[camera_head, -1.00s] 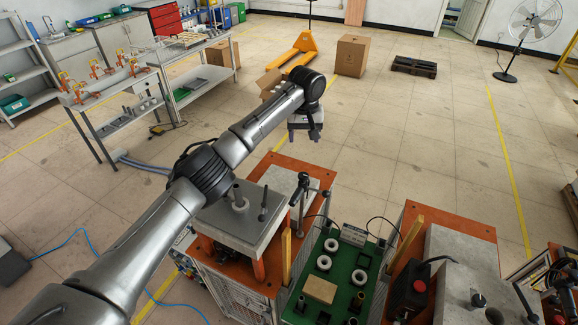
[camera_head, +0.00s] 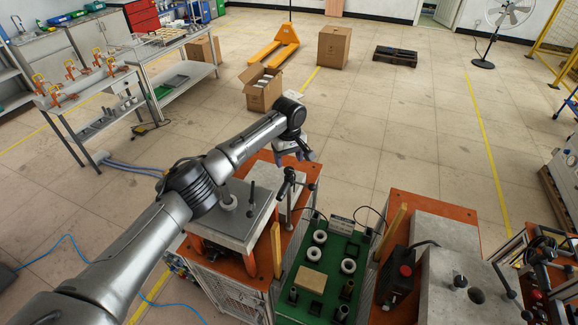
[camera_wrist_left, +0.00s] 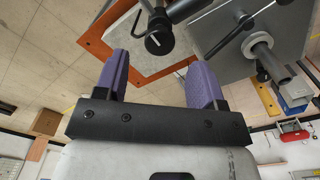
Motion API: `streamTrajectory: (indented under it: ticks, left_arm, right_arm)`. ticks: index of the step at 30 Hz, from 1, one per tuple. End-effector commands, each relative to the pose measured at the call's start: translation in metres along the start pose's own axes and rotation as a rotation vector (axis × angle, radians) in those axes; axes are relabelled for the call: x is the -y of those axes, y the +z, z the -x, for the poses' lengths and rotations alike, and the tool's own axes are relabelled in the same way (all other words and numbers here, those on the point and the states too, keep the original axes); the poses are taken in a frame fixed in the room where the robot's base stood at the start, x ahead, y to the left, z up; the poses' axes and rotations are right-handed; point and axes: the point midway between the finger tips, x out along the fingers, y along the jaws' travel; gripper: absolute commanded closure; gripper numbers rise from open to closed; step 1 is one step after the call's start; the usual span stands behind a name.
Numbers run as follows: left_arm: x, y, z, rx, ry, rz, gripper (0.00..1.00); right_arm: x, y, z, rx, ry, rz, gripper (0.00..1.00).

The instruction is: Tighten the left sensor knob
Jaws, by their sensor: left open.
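A black sensor knob (camera_head: 287,182) on a post stands at the back of the left machine, beside its grey metal block (camera_head: 236,213). In the left wrist view, a round black knob end (camera_wrist_left: 158,42) shows beyond the fingers, roughly in line with the gap between them. My left gripper (camera_head: 298,153) is just above and behind the knob in the head view, apart from it. In the left wrist view, the gripper (camera_wrist_left: 155,66) is open, with two purple finger pads and nothing between them. My right gripper is not in view.
The machine's orange plate (camera_head: 262,266) lies under the block. A thin lever (camera_head: 252,197) and a light cylinder (camera_head: 228,202) stand up from the block. A green board (camera_head: 296,301) with rings and small parts lies to the right, then a second machine (camera_head: 455,258).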

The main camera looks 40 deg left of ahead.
Motion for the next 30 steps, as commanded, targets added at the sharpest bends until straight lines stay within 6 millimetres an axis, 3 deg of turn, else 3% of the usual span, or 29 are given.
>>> streamTrajectory:
  ticks: [9,23,30]
  left_arm:
    - [0.0,0.001,-0.037,0.001,0.0,0.0,0.37]
    - [0.0,0.0,-0.045,0.0,0.0,-0.001,0.37]
    - [0.0,0.0,-0.045,0.0,0.0,-0.001,0.58]
  right_arm:
    - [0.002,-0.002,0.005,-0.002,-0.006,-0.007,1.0]
    - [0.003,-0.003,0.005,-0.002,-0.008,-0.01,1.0]
    - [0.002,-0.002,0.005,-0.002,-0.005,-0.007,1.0]
